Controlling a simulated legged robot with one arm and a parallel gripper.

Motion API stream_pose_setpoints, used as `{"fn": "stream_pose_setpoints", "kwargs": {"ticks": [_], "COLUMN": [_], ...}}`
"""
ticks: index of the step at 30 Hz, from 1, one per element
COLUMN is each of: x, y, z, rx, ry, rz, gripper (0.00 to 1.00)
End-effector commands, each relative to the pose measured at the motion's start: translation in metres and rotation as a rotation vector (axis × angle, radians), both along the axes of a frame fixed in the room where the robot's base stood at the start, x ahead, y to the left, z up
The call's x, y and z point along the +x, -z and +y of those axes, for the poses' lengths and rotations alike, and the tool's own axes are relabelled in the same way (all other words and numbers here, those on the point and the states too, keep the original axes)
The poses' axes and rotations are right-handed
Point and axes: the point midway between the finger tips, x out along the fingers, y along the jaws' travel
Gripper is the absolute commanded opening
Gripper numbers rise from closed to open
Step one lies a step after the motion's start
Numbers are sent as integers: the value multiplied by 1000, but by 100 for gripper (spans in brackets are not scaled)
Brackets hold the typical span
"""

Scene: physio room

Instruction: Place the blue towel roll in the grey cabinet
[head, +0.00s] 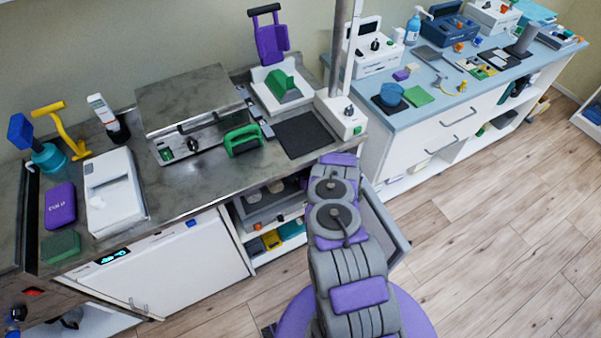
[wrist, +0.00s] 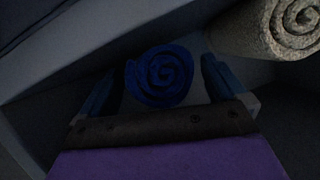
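The blue towel roll (wrist: 160,76) shows its spiral end in the wrist view, in a dark, enclosed space. My gripper (wrist: 160,85) is open, with one dark blue finger on each side of the roll and a narrow gap seen at both sides. I cannot tell whether the roll rests on a surface below. In the head view my arm reaches to the counter's right end and hides my gripper and the roll. A grey panel or open drawer side (head: 386,222) stands out beside my arm. I cannot tell for sure whether it belongs to the grey cabinet.
A pale grey towel roll (wrist: 284,27) lies close by at the upper right of the wrist view. The counter (head: 185,190) carries several devices. An open shelf (head: 285,244) with coloured items is below it. A blue-topped unit (head: 430,107) stands at right; the wooden floor (head: 500,220) is clear.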

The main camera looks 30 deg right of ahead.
Motion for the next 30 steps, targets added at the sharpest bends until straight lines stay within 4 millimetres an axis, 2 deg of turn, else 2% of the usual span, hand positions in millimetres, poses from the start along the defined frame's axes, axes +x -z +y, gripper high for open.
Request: {"fn": "stream_pose_setpoints", "kwargs": {"ticks": [14,30], "x": [-6,-59], "y": [-5,-29], "z": [-1,-9], "rx": [0,-1], "ry": [0,1], "rz": [1,2], "gripper": [100,100]}}
